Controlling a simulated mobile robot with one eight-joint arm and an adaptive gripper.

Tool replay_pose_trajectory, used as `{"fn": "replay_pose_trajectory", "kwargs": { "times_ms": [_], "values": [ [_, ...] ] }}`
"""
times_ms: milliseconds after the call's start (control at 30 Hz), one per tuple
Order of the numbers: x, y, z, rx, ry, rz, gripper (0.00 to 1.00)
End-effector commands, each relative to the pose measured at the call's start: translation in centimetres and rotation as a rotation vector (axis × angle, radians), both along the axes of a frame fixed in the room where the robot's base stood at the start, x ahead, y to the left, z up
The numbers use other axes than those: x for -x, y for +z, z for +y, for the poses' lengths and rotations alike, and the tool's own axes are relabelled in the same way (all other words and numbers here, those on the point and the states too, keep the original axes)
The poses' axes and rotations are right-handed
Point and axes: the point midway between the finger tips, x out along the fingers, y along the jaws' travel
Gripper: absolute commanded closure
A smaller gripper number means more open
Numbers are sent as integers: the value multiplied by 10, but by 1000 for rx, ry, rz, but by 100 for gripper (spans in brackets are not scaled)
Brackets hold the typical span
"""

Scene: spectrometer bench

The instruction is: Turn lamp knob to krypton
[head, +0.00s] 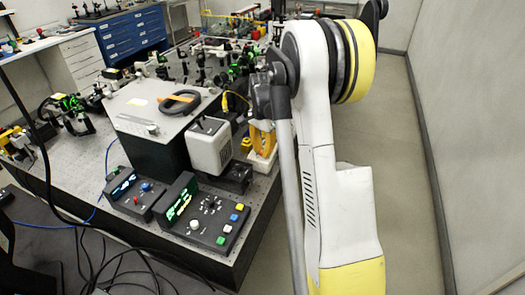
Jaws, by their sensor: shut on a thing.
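A dark control box (207,228) stands at the near corner of the bench. Its top has a pale round knob (195,224), a small dark dial with light marks around it (210,203), and several coloured buttons at its right. Its tilted display (178,205) glows green. The markings are too small to read, so I cannot tell which knob is the lamp knob or where it points. My white and yellow arm (325,150) fills the right of the view. I cannot make out my gripper or its fingers anywhere.
A second dark box (139,195) with red and blue knobs stands to the left. Behind are a large grey-topped housing (160,108), a white lamp-like unit (210,148) and a yellow and white object (262,145). Cables hang off the bench front. Floor at the right is clear.

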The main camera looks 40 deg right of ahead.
Motion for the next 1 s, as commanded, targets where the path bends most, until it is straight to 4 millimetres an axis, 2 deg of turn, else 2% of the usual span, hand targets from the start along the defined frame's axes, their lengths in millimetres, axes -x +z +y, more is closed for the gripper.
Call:
{"fn": "replay_pose_trajectory", "kwargs": {
  "times_ms": [300,700,733,800,1000],
  "values": [
    [0,0,-1,3,-75,-1,100],
    [0,0,-2,3,-81,0,100],
    [0,0,-1,3,-81,0,81],
    [0,0,-1,2,-80,0,60],
    [0,0,-1,1,-80,0,59]
  ]
}}
